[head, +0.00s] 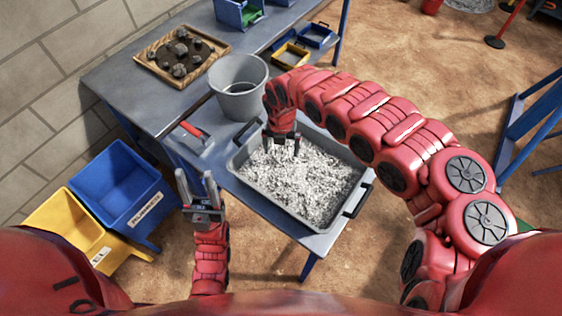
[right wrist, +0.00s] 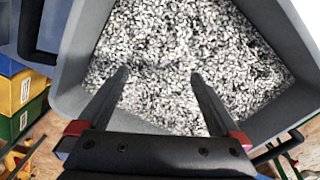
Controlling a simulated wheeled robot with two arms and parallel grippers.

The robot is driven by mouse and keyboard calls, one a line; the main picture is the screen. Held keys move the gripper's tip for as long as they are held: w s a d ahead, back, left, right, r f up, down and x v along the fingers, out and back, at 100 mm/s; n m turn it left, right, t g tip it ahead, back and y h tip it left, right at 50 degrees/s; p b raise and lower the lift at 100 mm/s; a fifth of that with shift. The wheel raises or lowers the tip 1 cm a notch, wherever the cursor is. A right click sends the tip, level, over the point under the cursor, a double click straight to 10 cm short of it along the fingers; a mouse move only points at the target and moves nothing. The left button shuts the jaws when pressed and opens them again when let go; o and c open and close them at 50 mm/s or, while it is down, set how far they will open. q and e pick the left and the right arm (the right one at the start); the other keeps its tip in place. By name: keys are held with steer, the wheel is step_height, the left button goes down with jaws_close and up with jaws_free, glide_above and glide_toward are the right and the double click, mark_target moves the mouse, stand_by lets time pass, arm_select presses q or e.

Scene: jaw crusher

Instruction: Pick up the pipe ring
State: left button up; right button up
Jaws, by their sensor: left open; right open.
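I cannot make out a pipe ring in either view. A grey tray (head: 244,172) full of black-and-white gravel (head: 310,188) stands on the blue-grey table; it also fills most of the right wrist view, with its rim (right wrist: 68,104) around the gravel (right wrist: 190,40). My right gripper (head: 281,150) is open over the far left part of the gravel. In the right wrist view its two fingers (right wrist: 160,76) are apart with only gravel showing between them. My left gripper (head: 197,182) is open and empty, pointing up in front of the table, left of the tray.
A grey bucket (head: 239,98) stands behind the tray, and a wooden tray (head: 152,60) of dark rocks lies further back. A red-handled tool (head: 193,134) lies left of the bucket. Blue (head: 115,185) and yellow (head: 65,215) bins stand on the left. My right arm arches over the tray's right side.

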mark_target(281, 166)
steer(key=shift+s+f, duration=0.1)
steer(key=shift+f, duration=0.5)
steer(key=shift+f+p, duration=0.35)
steer(key=shift+f, duration=0.2)
steer(key=f, duration=0.1)
steer(key=f+p, duration=0.1)
steer(key=f, duration=0.1)
steer(key=shift+s+a+f, duration=0.1)
steer(key=shift+a, duration=0.1)
steer(key=shift+d+f, duration=0.15)
steer(key=shift+f, duration=0.45)
steer(key=shift+c, duration=0.2)
jaws_close()
steer(key=shift+r, duration=0.1)
